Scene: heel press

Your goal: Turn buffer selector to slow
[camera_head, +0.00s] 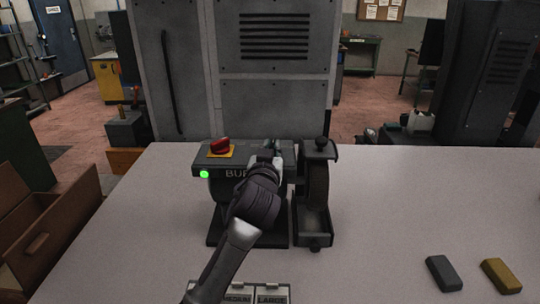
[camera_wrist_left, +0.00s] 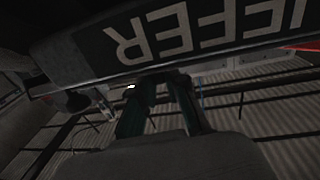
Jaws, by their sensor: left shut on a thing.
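The buffer machine (camera_head: 215,187) stands on the table, with "BUF" readable on its dark front and a green light (camera_head: 204,174) lit at the left. My left gripper (camera_head: 273,158) is at the right part of the machine's top, shut on what appears to be the buffer selector. The selector itself is hidden behind the gripper, so its setting cannot be read. In the left wrist view the fingers (camera_wrist_left: 165,82) reach up to the panel, beside the upside-down lettering (camera_wrist_left: 215,27); the held part is too dark to make out. My right gripper is not in view.
A red knob (camera_head: 220,146) on a yellow plate sits on the machine's top left. The buffing wheel (camera_head: 318,184) in its housing is right of my gripper. A grey block (camera_head: 444,273) and a yellow block (camera_head: 501,276) lie at the right front. The table's right is mostly clear.

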